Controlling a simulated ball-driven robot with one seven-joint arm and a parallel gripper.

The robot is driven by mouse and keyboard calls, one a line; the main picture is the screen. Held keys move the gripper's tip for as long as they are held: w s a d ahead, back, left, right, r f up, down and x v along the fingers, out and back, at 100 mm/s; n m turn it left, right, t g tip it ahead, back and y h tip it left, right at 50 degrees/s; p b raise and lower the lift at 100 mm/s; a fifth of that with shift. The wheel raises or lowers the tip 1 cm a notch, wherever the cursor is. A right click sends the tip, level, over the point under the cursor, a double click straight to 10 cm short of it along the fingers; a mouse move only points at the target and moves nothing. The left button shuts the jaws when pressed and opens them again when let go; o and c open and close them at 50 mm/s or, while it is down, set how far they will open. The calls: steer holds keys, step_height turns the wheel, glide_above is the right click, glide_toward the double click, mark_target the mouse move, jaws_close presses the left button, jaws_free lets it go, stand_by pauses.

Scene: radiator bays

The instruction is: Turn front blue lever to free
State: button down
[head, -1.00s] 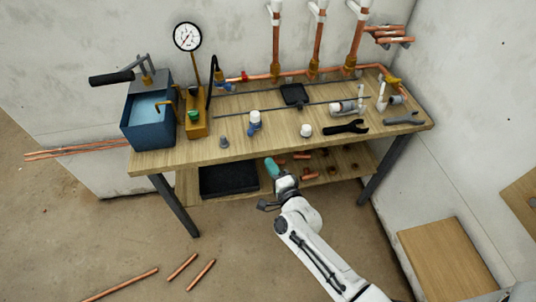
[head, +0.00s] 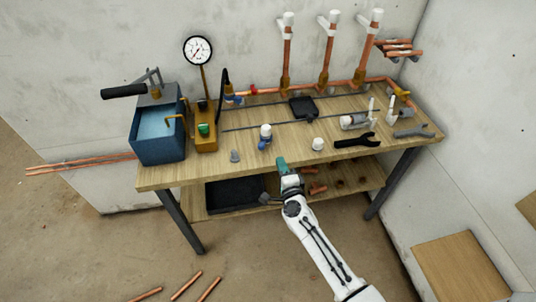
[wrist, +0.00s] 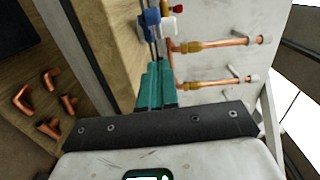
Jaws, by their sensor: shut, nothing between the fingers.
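A small valve with a white cap and a blue lever (head: 263,143) stands near the front of the wooden bench top. It also shows in the wrist view as a blue and white piece (wrist: 151,22) beyond the fingertips. Another blue lever (head: 234,100) sits farther back on the copper pipe by the black hose. My gripper (head: 281,163) has teal fingers and is at the bench's front edge, apart from the front valve. In the wrist view its fingers (wrist: 155,72) are together and empty. I cannot tell the lever's exact setting.
A white cap (head: 318,144) and a grey fitting (head: 235,156) stand near the front edge. A black wrench (head: 356,140) lies to the right. A yellow pump block (head: 205,141) and blue tank (head: 160,145) are at left. Copper fittings lie on the shelf below.

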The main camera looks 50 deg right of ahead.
steer(key=w, duration=0.2)
steer(key=w+d, duration=0.1)
steer(key=w, duration=0.2)
steer(key=shift+w+f+b, duration=0.1)
steer(key=shift+w+b, duration=0.05)
steer(key=shift+b, duration=0.25)
steer(key=shift+w+a, duration=0.1)
steer(key=shift+w, duration=0.55)
